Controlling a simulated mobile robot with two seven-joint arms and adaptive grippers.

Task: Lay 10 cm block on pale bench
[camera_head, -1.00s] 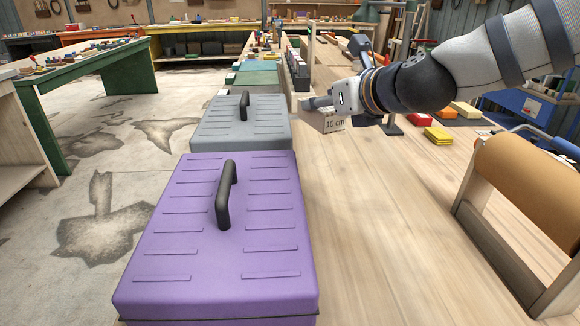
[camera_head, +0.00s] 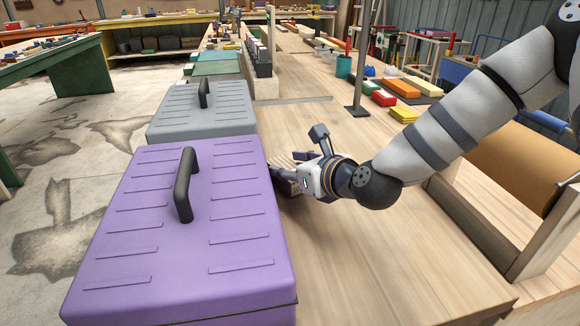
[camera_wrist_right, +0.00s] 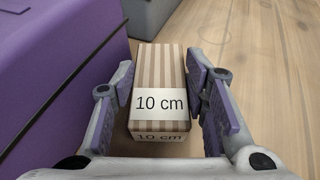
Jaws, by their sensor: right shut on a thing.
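The 10 cm block (camera_wrist_right: 160,78) is striped in light and brown wood with a white "10 cm" label, seen in the right wrist view. My right gripper (camera_wrist_right: 164,92) is shut on it, one finger on each side. In the head view the block (camera_head: 287,184) is mostly hidden by my right gripper (camera_head: 283,178), low over the pale bench (camera_head: 370,262), just right of the purple toolbox. I cannot tell whether the block touches the bench top. My left gripper is not in view.
The purple toolbox (camera_head: 205,246) stands close on the left, with a grey toolbox (camera_head: 208,112) behind it. A brown roll in a wooden frame (camera_head: 515,160) is at the right. A thin post on a dark foot (camera_head: 357,110) stands farther back. Bench in front is bare.

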